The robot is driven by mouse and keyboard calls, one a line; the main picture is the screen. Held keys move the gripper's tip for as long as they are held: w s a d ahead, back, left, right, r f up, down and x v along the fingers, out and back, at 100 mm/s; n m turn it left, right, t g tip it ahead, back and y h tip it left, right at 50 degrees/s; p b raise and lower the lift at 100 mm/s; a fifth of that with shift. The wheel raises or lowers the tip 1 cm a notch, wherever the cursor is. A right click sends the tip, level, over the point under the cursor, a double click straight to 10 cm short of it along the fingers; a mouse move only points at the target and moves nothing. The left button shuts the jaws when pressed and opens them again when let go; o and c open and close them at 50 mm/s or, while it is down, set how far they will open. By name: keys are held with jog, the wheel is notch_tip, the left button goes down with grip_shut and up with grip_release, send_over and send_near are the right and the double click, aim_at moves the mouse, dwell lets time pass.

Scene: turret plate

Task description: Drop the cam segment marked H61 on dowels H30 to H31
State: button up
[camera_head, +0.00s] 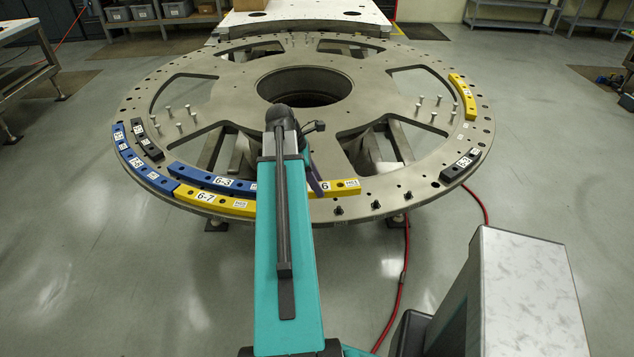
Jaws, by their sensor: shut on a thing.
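A yellow cam segment (337,188) shows just right of my arm, at the near rim of the turret plate (385,180). Part of a "6" and a small tag show on it; the tag is too small to read surely, and its left end is hidden behind my arm. My gripper (317,184) shows only as a dark finger at this segment; it is shut on it. I cannot tell the gap between segment and plate. Short dark dowels (376,204) stand on the near-right rim, right of the segment; their H marks are not readable.
Blue segments (213,180) and a yellow 6-7 segment (215,200) lie on the near-left rim. Black segments (146,140) lie left and right, another yellow one (463,97) far right. Silver pins (420,105) stand upright.

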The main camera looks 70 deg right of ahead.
jog(key=shift+f, duration=0.15)
jog(key=shift+f+b, duration=2.1)
jog(key=shift+f, duration=0.2)
jog(key=shift+f+b, duration=0.4)
jog(key=shift+f, duration=1.4)
jog(key=shift+f, duration=0.25)
jog(key=o, duration=1.4)
jog(key=shift+r, duration=0.1)
